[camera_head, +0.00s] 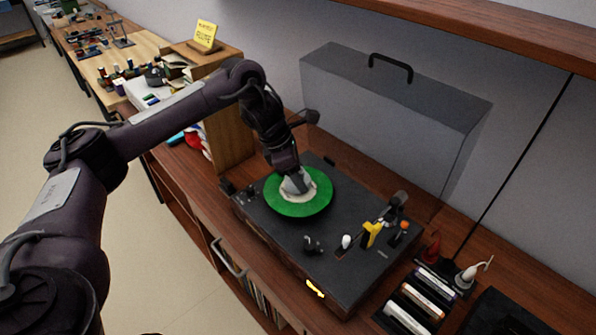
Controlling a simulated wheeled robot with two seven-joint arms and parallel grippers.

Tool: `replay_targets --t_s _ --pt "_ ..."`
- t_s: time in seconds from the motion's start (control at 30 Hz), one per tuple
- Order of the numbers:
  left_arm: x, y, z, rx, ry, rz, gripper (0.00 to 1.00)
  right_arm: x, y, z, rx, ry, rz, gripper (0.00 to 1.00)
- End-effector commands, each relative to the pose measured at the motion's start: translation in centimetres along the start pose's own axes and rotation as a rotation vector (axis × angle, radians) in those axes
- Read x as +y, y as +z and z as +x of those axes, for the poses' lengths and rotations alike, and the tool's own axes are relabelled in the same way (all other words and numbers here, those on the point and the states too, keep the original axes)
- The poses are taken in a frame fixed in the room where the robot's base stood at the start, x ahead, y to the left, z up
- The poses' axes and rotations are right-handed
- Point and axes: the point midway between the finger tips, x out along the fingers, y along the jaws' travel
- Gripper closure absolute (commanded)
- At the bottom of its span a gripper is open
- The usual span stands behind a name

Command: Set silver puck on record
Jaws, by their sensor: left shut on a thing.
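A green record (313,205) lies on the platter of a black turntable (290,233). It has a pale label in its middle. My left gripper (297,187) points down over the middle of the record. It is shut on the silver puck (296,184), which shows as a light grey shape at or just above the label. I cannot tell whether the puck touches the record. The fingertips are small and partly hidden by the wrist. My right gripper is not in view.
A tonearm (389,211) and yellow part (371,233) stand on the turntable's right. A grey case with a black handle (391,66) stands behind. A wooden box (230,138) stands left, beneath my arm.

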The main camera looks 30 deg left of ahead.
Motion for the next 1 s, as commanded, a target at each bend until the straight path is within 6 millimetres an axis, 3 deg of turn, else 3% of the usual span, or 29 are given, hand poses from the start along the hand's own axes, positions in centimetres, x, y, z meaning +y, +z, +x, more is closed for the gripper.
replay_targets --t_s 1.0 --pt "0.0 -0.5 1.4 -0.001 0.001 0.0 0.72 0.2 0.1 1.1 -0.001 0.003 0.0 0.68"
